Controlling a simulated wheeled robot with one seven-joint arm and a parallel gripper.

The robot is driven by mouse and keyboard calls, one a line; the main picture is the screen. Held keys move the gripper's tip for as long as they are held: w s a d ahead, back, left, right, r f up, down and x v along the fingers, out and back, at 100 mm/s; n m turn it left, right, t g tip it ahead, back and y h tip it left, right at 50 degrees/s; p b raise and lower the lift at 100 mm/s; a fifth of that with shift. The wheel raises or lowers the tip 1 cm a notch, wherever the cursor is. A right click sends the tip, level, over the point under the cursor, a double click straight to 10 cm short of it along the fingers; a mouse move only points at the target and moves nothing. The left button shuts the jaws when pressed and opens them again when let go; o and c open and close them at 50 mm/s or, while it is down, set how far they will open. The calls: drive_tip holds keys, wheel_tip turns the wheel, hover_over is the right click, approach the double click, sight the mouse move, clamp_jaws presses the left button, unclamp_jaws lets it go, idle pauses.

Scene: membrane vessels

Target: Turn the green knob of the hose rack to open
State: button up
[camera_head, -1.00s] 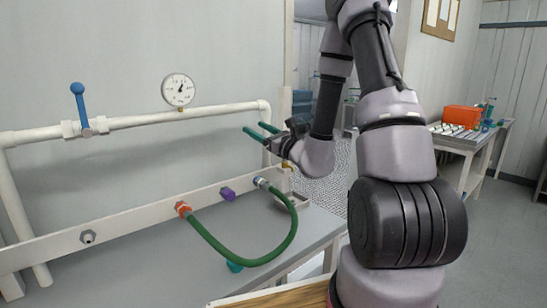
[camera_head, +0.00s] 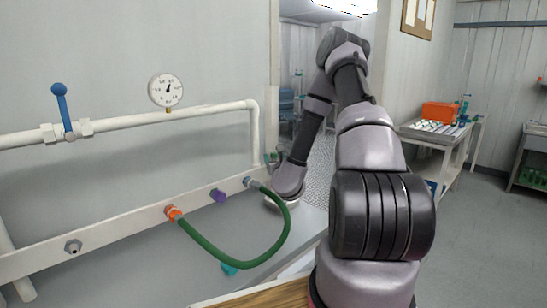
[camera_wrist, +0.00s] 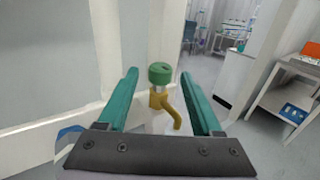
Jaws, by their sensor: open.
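The green knob (camera_wrist: 160,74) shows in the wrist view, a round cap on top of a brass tap (camera_wrist: 168,103) with a curved spout. My gripper (camera_wrist: 161,78) is open, with one teal finger to the left of the knob and one to the right. The knob appears between the fingers, a little beyond their tips, with clear gaps on both sides; I cannot tell its exact distance. In the head view my forearm and wrist hide the knob and most of my gripper at the right end of the rack rail (camera_head: 125,233).
A green hose (camera_head: 240,262) loops between an orange fitting (camera_head: 173,214) and a fitting at the rail's right. A purple plug (camera_head: 218,196) sits between them. A white pipe with a blue-handled valve (camera_head: 62,110) and a gauge (camera_head: 166,91) runs above. A trolley (camera_head: 440,135) stands at the back right.

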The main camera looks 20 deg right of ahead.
drive_tip(key=shift+w+d, duration=0.25)
drive_tip(key=shift+w, duration=0.95)
clamp_jaws()
